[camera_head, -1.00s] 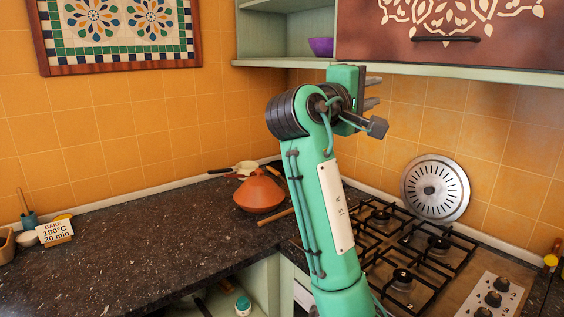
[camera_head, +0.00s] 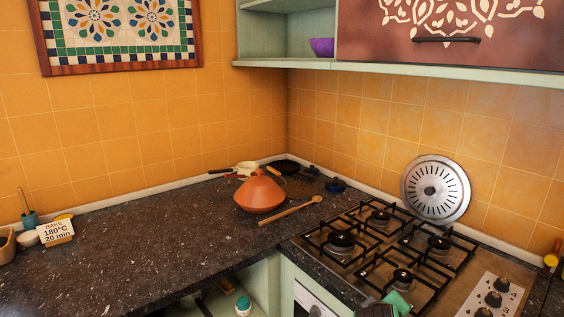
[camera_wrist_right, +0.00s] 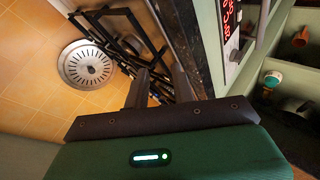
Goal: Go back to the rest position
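My right gripper (camera_wrist_right: 160,84) shows in the right wrist view, its two dark fingers apart with nothing between them. Past the fingers are the hob and the counter edge. In the head view only a small green and grey piece of my arm shows at the bottom edge, in front of the hob (camera_head: 348,267). My left gripper is in neither view.
A terracotta tagine (camera_head: 259,194) and a wooden spoon (camera_head: 290,210) lie on the dark counter (camera_head: 130,240). A round perforated metal disc (camera_head: 436,189) leans on the tiles behind the hob. The counter's left half is mostly clear.

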